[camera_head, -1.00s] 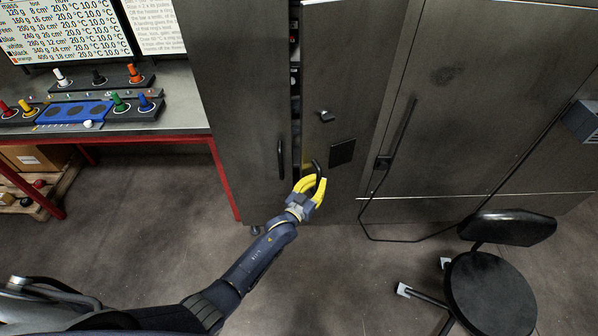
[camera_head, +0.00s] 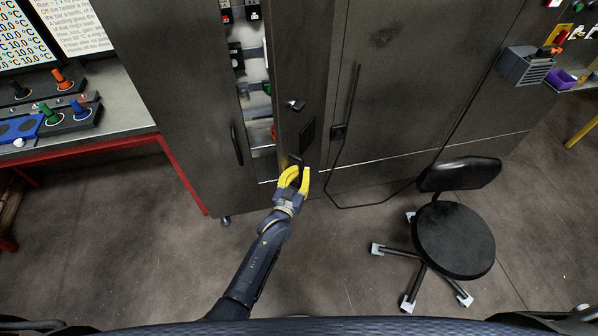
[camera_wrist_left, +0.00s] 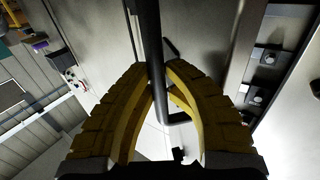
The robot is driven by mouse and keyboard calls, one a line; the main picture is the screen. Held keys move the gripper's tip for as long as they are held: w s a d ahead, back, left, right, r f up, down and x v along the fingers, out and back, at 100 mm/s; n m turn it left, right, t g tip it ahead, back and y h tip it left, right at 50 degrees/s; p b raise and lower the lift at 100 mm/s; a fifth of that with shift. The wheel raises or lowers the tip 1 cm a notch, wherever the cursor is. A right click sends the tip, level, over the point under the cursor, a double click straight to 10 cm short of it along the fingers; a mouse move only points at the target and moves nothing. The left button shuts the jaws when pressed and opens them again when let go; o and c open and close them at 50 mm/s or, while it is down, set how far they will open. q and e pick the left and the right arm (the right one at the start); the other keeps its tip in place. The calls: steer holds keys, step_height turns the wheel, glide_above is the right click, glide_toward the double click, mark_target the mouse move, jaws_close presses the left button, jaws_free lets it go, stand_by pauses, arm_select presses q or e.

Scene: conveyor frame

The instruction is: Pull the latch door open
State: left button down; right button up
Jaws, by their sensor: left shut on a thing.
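The latch door (camera_head: 302,75) is a dark grey cabinet door, standing part open, with a gap on its left showing the inside. It has a small latch knob (camera_head: 297,105) and a black square plate (camera_head: 308,135). My left gripper (camera_head: 294,178) has yellow fingers and is at the door's lower handle. In the left wrist view the fingers (camera_wrist_left: 157,90) are closed around the black bar handle (camera_wrist_left: 153,45), which passes between them. In the head view the fingers hide most of the handle. My right gripper is not in view.
Shelves with several devices (camera_head: 240,55) show inside the cabinet. The closed left door (camera_head: 180,90) has its own handle (camera_head: 236,146). A black chair (camera_head: 453,240) stands to the right. A red-edged table (camera_head: 105,146) is at left.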

arm_select(q)
steer(key=shift+s+f, duration=0.1)
steer(key=shift+f, duration=0.05)
steer(key=c, duration=1.4)
jaws_free()
steer(key=shift+o, duration=0.2)
steer(key=v, duration=1.2)
